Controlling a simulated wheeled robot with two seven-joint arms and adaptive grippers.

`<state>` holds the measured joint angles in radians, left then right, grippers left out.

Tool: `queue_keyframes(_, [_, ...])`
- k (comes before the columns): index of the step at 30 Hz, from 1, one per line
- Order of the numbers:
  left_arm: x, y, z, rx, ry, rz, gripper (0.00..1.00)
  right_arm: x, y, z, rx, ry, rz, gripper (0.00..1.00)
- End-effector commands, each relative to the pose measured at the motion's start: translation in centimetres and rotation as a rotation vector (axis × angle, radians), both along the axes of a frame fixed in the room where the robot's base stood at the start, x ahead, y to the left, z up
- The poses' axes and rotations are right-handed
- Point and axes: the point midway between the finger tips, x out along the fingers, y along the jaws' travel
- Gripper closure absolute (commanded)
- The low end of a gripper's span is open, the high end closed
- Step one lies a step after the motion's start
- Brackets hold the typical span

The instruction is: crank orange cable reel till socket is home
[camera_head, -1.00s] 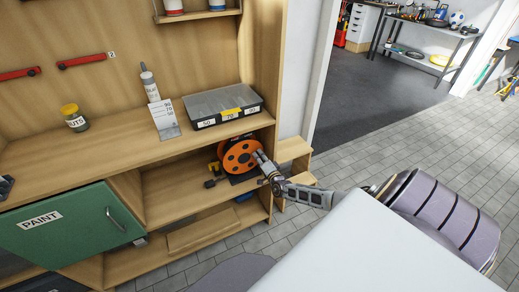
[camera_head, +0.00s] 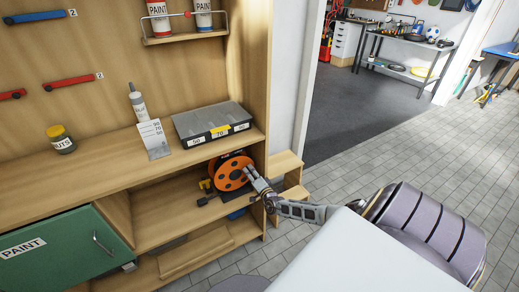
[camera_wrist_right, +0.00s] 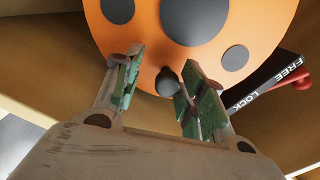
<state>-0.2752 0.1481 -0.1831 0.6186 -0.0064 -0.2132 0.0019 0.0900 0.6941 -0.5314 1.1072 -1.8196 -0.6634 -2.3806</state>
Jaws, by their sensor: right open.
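The orange cable reel (camera_head: 231,172) stands on the shelf under the bench top, facing out, with dark round spots on its disc. The reel fills the top of the right wrist view (camera_wrist_right: 262,25). A dark round crank knob (camera_wrist_right: 167,83) sticks out near the disc's lower edge. My right gripper (camera_head: 252,174) is at the reel's right side. In the wrist view its two green-padded fingers (camera_wrist_right: 160,85) are apart, with the knob between their tips. I cannot tell whether either finger touches it. The socket cannot be made out. My left gripper is not in view.
A lever beside a FREE/LOCK label (camera_wrist_right: 270,85) is right of the reel in the wrist view. A black-and-yellow item (camera_head: 205,190) is left of the reel. A grey case (camera_head: 211,123) sits on the bench top above. A wooden step (camera_head: 287,162) stands right of the shelf.

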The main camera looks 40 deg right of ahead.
Motion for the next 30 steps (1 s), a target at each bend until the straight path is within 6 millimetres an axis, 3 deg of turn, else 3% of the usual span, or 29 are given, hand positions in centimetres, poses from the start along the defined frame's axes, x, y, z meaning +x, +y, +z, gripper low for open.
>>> queue_keyframes(30, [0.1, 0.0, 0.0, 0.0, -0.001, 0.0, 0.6, -7.7, 1.8, 0.0, 0.0, 0.001, 0.001, 0.59])
